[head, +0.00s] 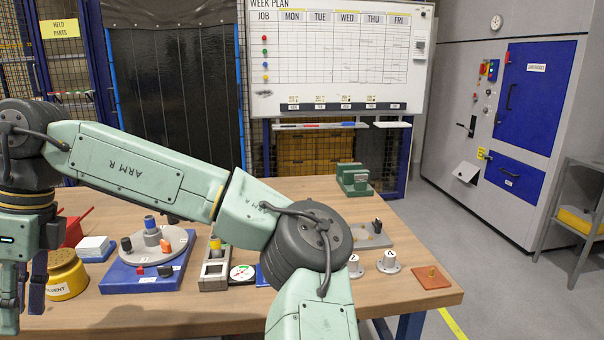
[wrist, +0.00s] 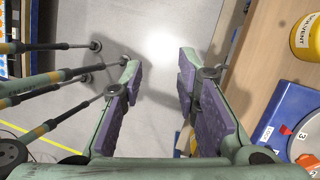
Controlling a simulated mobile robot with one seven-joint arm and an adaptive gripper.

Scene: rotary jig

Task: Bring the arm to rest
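My pale green arm (head: 140,170) reaches across the head view from the lower right to the left edge. My gripper (head: 22,300) hangs at the lower left of that view, by the table's near left side, partly cut off by the frame. In the wrist view my gripper (wrist: 158,65) has its two purple-padded fingers well apart. Only grey floor shows between them, and nothing is held. The wooden table (head: 180,318) lies under and behind the arm; its edge runs to the right of the fingers in the wrist view (wrist: 262,50).
A yellow solvent pot (head: 66,275) stands closest to the gripper, with a blue jig base (head: 120,283) bearing a grey round plate beside it. A red item (head: 73,232), grey fixtures, white-labelled knobs (head: 388,262) and an orange plate (head: 432,277) are also on the table.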

